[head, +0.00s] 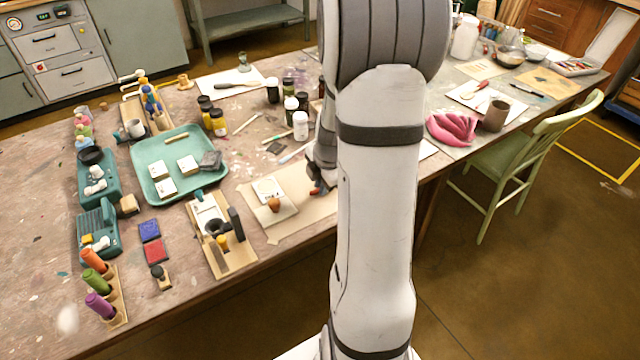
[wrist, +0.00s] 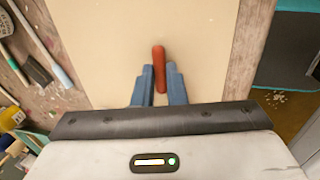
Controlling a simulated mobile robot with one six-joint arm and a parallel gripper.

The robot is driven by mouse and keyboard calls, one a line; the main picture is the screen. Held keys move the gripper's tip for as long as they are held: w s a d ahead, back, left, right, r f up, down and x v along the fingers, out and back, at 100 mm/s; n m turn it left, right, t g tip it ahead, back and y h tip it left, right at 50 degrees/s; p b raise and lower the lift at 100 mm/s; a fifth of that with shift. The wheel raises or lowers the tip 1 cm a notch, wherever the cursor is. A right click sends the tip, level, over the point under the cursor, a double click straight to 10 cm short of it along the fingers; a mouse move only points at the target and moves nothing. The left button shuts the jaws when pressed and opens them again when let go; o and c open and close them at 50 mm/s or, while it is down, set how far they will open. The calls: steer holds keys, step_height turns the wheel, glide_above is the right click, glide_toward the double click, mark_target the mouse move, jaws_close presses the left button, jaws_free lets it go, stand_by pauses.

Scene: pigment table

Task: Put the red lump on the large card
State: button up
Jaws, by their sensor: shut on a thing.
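My gripper (wrist: 159,72) is shut on a red lump (wrist: 159,56), a long reddish-orange piece that sticks out past the blue fingertips. Below it in the wrist view is a large plain tan card (wrist: 110,40). I cannot tell whether the lump touches it. In the head view my gripper (head: 317,189) is partly hidden behind my arm, over the right part of the tan card (head: 290,230). A smaller pale card (head: 268,188) with an orange-brown lump (head: 274,204) lies at the left part of the tan card.
A teal tray (head: 150,150) with small white blocks stands to the left. A wooden holder (head: 235,262) stands in front of it. Several jars, including a white one (head: 300,126), stand behind the tan card. A pink cloth (head: 450,130) and a green chair (head: 505,165) are right of my arm.

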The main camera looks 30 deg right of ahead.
steer(key=shift+f, duration=0.3)
steer(key=o, duration=0.6)
steer(key=shift+b, duration=0.3)
steer(key=shift+s+r, duration=0.1)
steer(key=shift+r+p, duration=0.25)
steer(key=shift+p, duration=0.3)
steer(key=v, duration=1.1)
steer(key=s+a+r+m, duration=0.2)
steer(key=s+a+m, duration=0.4)
steer(key=a+m, duration=0.2)
steer(key=s+a+r+m, duration=0.3)
steer(key=s+a+m, duration=0.3)
steer(key=a+m, duration=0.3)
steer(key=shift+s+m+p, duration=0.35)
steer(key=shift+m+p, duration=0.1)
steer(key=shift+m, duration=0.25)
